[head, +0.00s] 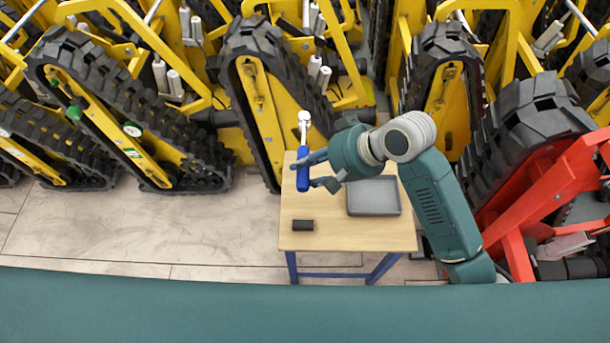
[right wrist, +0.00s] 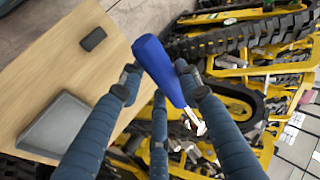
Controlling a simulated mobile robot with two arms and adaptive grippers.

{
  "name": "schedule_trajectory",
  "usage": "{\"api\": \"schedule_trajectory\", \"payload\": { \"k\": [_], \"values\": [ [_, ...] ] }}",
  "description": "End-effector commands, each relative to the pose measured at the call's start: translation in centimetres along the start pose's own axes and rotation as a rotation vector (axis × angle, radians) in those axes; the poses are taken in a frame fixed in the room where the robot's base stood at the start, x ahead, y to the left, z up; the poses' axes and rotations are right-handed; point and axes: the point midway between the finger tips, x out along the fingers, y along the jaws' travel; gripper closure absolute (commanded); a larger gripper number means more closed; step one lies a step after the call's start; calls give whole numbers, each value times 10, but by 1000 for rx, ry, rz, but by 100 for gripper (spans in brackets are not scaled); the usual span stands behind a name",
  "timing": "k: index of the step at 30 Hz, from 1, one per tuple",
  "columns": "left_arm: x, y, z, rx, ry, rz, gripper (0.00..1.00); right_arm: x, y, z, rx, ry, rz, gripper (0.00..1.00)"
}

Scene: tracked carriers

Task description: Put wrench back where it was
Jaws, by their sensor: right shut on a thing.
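The wrench (head: 303,170) has a blue handle and a light metal head pointing up in the head view. My right gripper (head: 315,170) is shut on its blue handle, above the left back part of the small wooden table (head: 350,238). In the right wrist view the blue handle of the wrench (right wrist: 160,68) sits between the fingers of my right gripper (right wrist: 160,88), with the metal head toward the lower right. I cannot tell its height above the table. My left gripper is not in view.
A grey tray (head: 375,196) lies on the table's right side, and a small dark block (head: 303,225) near its front left. Yellow tracked carriers (head: 265,95) stand close behind the table. A red carrier (head: 545,190) is at the right. Bare floor (head: 120,225) lies to the left.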

Motion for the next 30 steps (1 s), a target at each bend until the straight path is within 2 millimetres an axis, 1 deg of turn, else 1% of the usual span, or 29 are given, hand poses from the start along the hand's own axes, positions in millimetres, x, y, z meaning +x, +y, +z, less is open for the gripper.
{"api": "schedule_trajectory", "payload": {
  "k": [2, 4, 15, 18, 21, 26, 30],
  "values": [
    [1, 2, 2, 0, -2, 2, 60, 9, 4, 2, 17, 8, -7, 100],
    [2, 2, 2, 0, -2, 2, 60, 20, 13, 5, 22, 8, -6, 100],
    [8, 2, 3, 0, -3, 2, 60, 96, 71, 24, 17, 9, -4, 100],
    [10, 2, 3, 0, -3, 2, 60, 111, 82, 28, 16, 11, -5, 100],
    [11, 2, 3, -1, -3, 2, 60, 121, 90, 29, 14, 12, -6, 100],
    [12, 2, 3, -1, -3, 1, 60, 130, 97, 32, 13, 12, -5, 100],
    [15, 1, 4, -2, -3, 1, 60, 147, 110, 36, 15, 10, -5, 100]
  ]
}}
